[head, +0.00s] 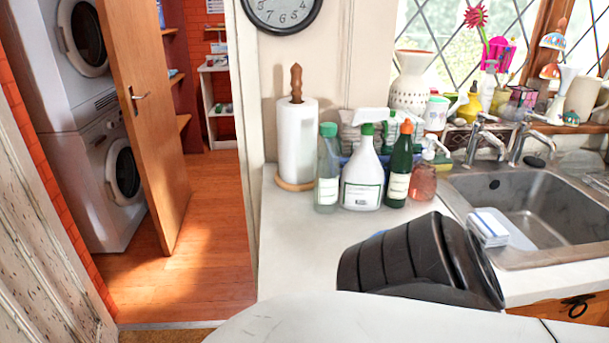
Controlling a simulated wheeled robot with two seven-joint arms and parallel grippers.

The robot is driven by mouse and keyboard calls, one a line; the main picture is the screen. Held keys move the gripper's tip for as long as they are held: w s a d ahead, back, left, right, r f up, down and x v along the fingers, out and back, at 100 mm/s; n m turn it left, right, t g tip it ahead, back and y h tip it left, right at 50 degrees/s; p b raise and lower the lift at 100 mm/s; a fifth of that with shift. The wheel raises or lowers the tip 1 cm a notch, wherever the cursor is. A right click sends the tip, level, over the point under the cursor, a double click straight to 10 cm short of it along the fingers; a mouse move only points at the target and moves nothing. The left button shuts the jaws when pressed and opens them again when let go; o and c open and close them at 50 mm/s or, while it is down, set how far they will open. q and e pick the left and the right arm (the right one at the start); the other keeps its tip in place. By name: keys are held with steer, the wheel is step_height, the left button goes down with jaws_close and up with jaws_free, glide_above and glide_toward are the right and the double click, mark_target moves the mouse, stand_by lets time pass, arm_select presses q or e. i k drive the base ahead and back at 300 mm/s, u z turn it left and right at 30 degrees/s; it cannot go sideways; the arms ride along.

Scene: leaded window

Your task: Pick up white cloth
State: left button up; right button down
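A small white item with blue edges (488,226), which looks like a folded white cloth, lies at the left rim of the sink. A white piece beside it (518,240) reaches over the sink's edge; I cannot tell whether it is part of the same cloth. A dark segmented part of my arm (400,255) is in front of the counter, close to the folded item in the picture. Neither of my grippers is in view.
The steel sink (545,200) with two taps is at the right. Spray and soap bottles (362,180) and a paper towel roll (297,140) stand along the back of the white counter (300,235). The counter's left front part is clear. An open wooden door (150,110) is at the left.

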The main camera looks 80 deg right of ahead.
mark_target(490, 233)
steer(key=u, duration=0.05)
steer(key=k, duration=1.3)
steer(key=z, duration=0.05)
